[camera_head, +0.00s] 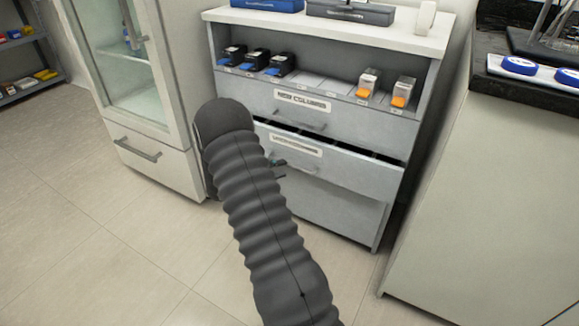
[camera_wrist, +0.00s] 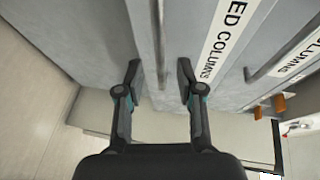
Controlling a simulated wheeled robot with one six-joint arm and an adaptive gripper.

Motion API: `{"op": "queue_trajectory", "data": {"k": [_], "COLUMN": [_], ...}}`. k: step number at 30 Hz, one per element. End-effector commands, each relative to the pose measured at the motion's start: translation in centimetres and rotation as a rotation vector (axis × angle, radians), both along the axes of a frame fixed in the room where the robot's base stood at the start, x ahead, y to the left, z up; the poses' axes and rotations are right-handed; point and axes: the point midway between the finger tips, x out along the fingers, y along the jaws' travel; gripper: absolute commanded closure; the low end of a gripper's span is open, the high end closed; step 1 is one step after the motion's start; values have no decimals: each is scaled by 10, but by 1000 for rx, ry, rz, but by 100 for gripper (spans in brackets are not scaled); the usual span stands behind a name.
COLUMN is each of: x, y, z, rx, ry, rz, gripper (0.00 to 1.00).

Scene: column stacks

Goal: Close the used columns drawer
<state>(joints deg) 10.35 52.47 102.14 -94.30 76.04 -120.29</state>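The used columns drawer (camera_head: 345,172) is the lower labelled drawer of the grey cabinet. It stands a little way out, with a dark gap along its top edge. Its label (camera_wrist: 220,42) is partly in the wrist view, reading "ED COLUMNS". Its bar handle (camera_wrist: 158,35) runs between the two fingers of my gripper (camera_wrist: 160,75). My gripper is open, with a finger on each side of the handle and space between. In the head view my gripper (camera_head: 279,163) is small at the drawer front, mostly hidden by my arm.
The new columns drawer (camera_head: 345,122) above looks shut. Black and orange-tipped columns (camera_head: 368,82) stand on the shelf over it. A glass-door cabinet (camera_head: 135,75) stands at left and a counter (camera_head: 480,200) at right. The floor (camera_head: 80,230) at front left is clear.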

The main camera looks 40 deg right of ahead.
Motion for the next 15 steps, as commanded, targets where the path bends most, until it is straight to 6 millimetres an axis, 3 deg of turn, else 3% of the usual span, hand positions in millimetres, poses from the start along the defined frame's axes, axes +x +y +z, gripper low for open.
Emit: {"op": "queue_trajectory", "data": {"k": [6,15], "x": [0,0], "y": [-32,-46], "z": [-6,-9], "rx": [0,1], "ry": [-1,0], "rz": [-1,0], "gripper": [63,63]}}
